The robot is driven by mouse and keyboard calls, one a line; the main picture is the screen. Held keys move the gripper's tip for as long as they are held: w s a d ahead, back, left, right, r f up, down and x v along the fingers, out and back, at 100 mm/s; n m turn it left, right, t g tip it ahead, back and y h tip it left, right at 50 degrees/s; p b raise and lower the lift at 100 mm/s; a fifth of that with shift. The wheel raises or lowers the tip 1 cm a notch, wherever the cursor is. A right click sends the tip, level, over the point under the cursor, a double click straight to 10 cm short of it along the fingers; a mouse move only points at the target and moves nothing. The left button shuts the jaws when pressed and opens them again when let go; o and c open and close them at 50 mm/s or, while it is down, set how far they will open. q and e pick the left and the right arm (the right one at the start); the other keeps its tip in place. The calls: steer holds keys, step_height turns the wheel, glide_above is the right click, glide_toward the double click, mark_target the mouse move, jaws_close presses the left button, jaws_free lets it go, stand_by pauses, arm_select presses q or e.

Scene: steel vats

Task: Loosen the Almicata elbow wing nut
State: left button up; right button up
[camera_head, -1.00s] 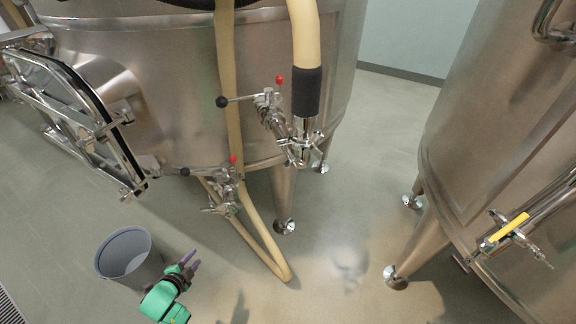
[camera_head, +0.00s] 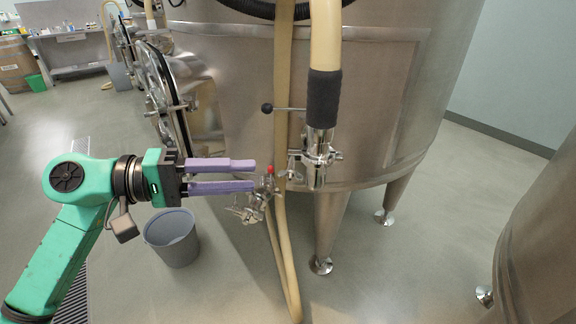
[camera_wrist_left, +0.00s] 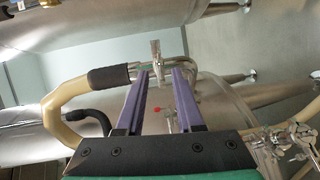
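An elbow fitting (camera_head: 318,150) with a steel clamp joins the lower end of a cream hose with a black sleeve (camera_head: 323,98) at the near vat. A small part that looks like the clamp's wing nut (camera_head: 338,156) sticks out at its right; no name is legible. My left gripper (camera_head: 254,176) has its purple fingers apart and empty, to the left of the fitting. In the left wrist view the clamped fitting (camera_wrist_left: 157,62) shows beyond the gap between the fingertips (camera_wrist_left: 161,71), apart from them. My right gripper is not in view.
A lower valve with a red knob (camera_head: 262,193) sits close by the left fingertips. A black-knobbed valve handle (camera_head: 268,108) projects above them. A cream hose (camera_head: 284,245) hangs to the floor. A grey bucket (camera_head: 172,240) stands below my left arm. Another vat (camera_head: 545,240) is at right.

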mark_target(291, 173)
arm_select(q)
steer(key=p+x, duration=0.2)
steer(key=x, duration=0.6)
steer(key=shift+d+r+p, duration=0.1)
steer(key=shift+d+p, duration=0.15)
steer(key=shift+p, duration=0.05)
steer(key=shift+d, duration=0.1)
jaws_close()
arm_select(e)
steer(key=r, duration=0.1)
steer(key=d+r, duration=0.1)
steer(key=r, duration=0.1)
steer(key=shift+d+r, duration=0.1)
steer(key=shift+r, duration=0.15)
